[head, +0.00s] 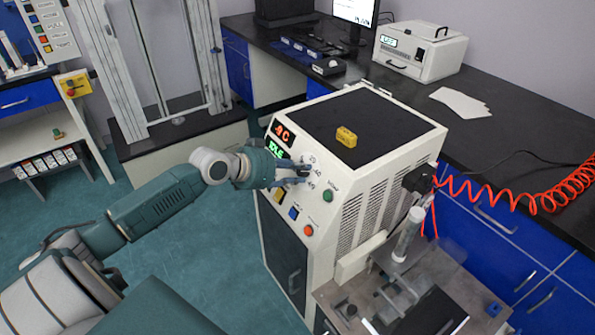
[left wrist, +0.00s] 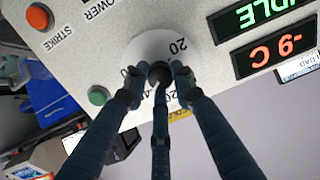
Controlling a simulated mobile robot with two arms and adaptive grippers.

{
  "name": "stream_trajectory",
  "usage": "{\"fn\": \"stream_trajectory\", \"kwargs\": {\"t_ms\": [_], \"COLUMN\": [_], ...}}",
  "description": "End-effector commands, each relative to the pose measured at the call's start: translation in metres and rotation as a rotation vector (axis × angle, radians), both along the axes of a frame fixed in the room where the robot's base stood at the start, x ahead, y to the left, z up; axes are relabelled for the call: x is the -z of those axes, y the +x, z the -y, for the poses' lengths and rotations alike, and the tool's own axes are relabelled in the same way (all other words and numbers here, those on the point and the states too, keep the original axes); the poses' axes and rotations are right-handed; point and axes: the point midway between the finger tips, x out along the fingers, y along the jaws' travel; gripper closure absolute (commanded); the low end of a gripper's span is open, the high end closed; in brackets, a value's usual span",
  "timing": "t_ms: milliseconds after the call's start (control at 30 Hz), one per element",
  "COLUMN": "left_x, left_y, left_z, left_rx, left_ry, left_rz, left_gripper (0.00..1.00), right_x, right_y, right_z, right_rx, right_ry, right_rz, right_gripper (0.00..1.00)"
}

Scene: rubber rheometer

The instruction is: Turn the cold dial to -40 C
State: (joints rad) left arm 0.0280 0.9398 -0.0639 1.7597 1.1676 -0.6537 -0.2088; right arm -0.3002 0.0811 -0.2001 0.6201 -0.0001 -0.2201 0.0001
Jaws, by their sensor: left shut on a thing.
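The cold dial is a white disc (left wrist: 150,42) with a dark knob (left wrist: 159,72) on the sloped front panel of the white machine (head: 345,215). In the left wrist view the panel appears upside down, with a "20" mark beside the disc and other marks partly covered. My left gripper (head: 302,173) is at the dial, and its fingers (left wrist: 160,75) are shut on the knob. The fingers hide the knob's pointer, so I cannot tell its setting. The red display (left wrist: 265,52) reads -9 C and the green one (left wrist: 264,13) reads IDLE. My right gripper is not in view.
A green button (head: 328,196) and a red button (head: 308,230) sit close to the dial. A yellow block (head: 346,137) lies on the machine's black top. A clear cylinder fixture (head: 408,232) and a coiled red hose (head: 510,190) are at the right.

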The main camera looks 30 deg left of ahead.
Motion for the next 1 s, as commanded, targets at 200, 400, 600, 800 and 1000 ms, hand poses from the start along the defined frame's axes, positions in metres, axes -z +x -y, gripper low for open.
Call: {"fn": "stream_trajectory", "kwargs": {"t_ms": [200, 400, 600, 800, 1000], "left_x": [0.01, 0.006, 0.002, -0.012, -0.028], "left_y": [-0.005, -0.003, -0.007, -0.031, -0.057], "left_z": [0.001, 0.001, -0.002, -0.01, -0.02], "left_rx": [0.003, 0.002, 0.0, 0.002, 0.001], "left_ry": [0.0, 0.0, 0.001, 0.004, 0.0], "left_rz": [-0.023, -0.014, -0.011, -0.015, -0.017], "left_gripper": [0.56, 0.56, 0.56, 0.56, 0.56], "right_x": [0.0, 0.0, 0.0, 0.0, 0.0], "right_y": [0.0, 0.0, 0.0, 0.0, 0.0], "right_z": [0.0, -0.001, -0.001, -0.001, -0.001], "right_rx": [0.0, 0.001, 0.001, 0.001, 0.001], "right_ry": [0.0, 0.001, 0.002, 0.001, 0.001], "right_rz": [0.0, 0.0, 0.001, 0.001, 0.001], "right_gripper": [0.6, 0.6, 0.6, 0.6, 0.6]}}
